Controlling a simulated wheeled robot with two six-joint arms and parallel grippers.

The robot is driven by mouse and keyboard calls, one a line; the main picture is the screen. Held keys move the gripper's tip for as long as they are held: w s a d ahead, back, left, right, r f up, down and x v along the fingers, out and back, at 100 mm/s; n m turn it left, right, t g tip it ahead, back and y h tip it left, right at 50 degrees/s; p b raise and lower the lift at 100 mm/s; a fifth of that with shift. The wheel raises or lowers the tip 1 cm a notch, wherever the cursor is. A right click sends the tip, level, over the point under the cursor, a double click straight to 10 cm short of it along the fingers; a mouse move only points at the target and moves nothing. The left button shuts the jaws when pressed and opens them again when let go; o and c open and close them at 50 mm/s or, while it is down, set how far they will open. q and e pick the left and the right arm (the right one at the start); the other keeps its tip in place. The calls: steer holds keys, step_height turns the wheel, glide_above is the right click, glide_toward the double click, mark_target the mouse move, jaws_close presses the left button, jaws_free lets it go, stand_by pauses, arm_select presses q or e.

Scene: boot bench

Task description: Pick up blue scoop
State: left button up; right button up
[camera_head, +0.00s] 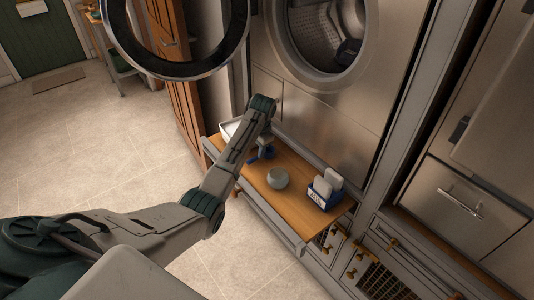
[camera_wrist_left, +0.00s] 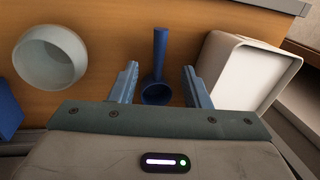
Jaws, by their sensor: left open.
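The blue scoop (camera_wrist_left: 160,50) lies on the wooden bench top (camera_wrist_left: 115,20). In the left wrist view its handle points away from the gripper and its round cup sits near the palm. My left gripper (camera_wrist_left: 162,85) is open, with one finger on each side of the scoop. Gaps show between the fingers and the scoop. In the head view the scoop (camera_head: 254,159) is a small blue patch, partly hidden by the left gripper (camera_head: 264,152). My right gripper is in neither view.
A grey-green bowl (camera_head: 277,179) stands beside the scoop. A white bin (camera_wrist_left: 240,70) is close on the other side. A blue caddy with white items (camera_head: 320,192) stands farther along the bench. An open washer drum (camera_head: 315,35) is behind, its round door (camera_head: 180,68) swung out.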

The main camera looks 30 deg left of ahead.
mark_target(254, 158)
arm_select(q)
steer(key=shift+f, duration=0.4)
steer(key=f, duration=0.2)
steer(key=a+f+p, duration=0.1)
steer(key=f, duration=0.1)
steer(key=shift+f, duration=0.5)
steer(key=shift+c, duration=0.4)
steer(key=c, duration=0.7)
jaws_close()
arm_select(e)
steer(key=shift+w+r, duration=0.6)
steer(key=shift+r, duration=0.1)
